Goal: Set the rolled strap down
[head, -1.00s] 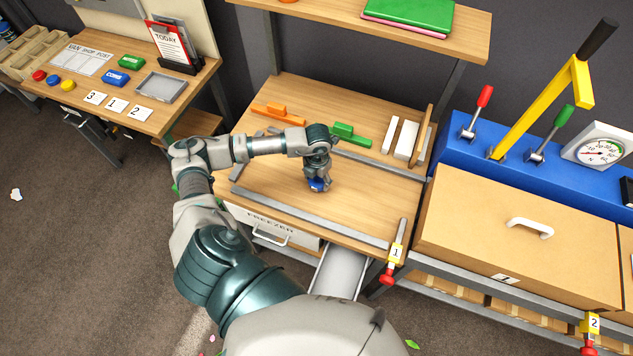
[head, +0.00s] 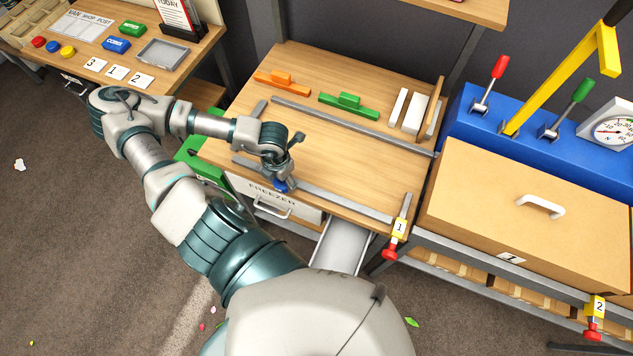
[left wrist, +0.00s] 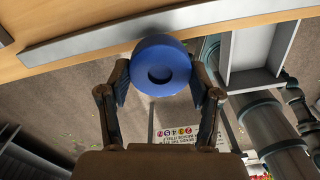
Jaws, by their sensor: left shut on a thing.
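The rolled strap (left wrist: 160,66) is a blue ring-shaped roll with a dark hole in its middle. In the left wrist view it sits between the two fingers of my left gripper (left wrist: 161,90), which is shut on it. In the head view my left gripper (head: 280,184) is over the front edge of the wooden bench (head: 350,160), near the freezer drawer. Only a small blue part of the strap (head: 281,186) shows there, below the fingers. My right gripper is not in view.
A metal rail (head: 345,203) runs along the bench's front edge. Orange (head: 283,83) and green (head: 347,105) handled pieces and white blocks (head: 414,114) stand at the back. The bench middle is clear. The freezer drawer (head: 270,200) and a grey chute (head: 341,248) are below.

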